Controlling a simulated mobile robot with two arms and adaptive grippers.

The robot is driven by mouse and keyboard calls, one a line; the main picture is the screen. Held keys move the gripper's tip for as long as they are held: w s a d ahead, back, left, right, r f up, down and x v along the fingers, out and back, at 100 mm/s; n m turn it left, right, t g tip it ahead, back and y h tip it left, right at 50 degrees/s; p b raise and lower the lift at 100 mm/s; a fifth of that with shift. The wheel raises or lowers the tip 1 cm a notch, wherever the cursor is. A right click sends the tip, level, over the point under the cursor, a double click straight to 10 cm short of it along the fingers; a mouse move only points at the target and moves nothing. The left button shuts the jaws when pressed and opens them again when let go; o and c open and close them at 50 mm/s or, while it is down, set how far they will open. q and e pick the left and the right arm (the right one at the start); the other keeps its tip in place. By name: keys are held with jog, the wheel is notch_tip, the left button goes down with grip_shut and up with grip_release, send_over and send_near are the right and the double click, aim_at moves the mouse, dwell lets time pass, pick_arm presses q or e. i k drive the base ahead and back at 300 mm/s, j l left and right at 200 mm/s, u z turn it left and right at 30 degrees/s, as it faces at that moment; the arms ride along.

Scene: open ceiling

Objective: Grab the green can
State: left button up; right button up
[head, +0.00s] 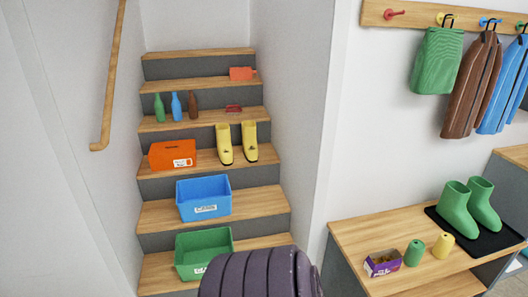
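A small green can-like object (414,252) with a rounded shape stands on the wooden bench (365,232) at the lower right. It is between a purple and yellow box (382,263) on its left and a similar yellow object (443,245) on its right. Its full side facing me is visible and nothing covers it. Neither of my grippers is in view.
Green boots (455,207) stand on a black tray (490,240) on the bench. Stairs at left hold a green bin (203,252), a blue bin (204,197), an orange box (172,155), yellow boots (237,145) and bottles (176,107). A dark ribbed shape covers the bottom middle.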

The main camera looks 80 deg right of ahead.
aim_at(416, 249)
jog(key=z, duration=4.05)
